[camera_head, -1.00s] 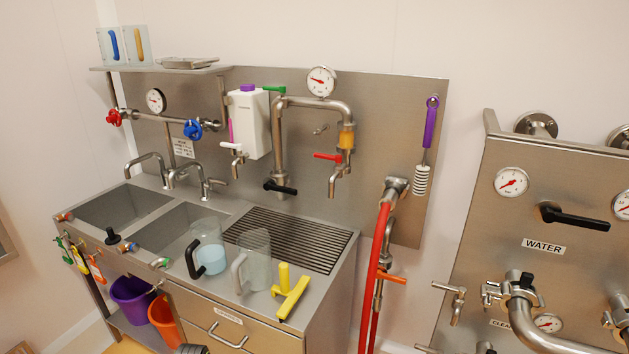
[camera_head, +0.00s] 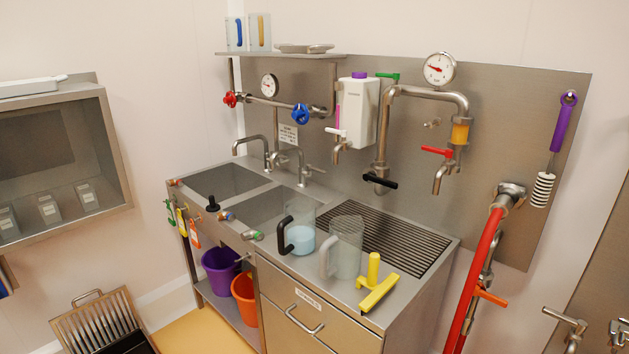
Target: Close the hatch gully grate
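A hatched metal grate (camera_head: 97,322) with a handle (camera_head: 87,296) on its top edge stands tilted up at the bottom left of the head view, near the floor. A dark opening (camera_head: 130,343) lies at its lower right and is cut off by the bottom of the picture. I take this to be the gully grate, raised from its gully. Neither of my grippers is in view.
The sink bench (camera_head: 350,300) stands right of the grate, with a purple bucket (camera_head: 220,270) and an orange bucket (camera_head: 244,298) on its low shelf. A wall cabinet (camera_head: 62,165) hangs at the left. Yellow floor (camera_head: 195,332) is clear between grate and bench.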

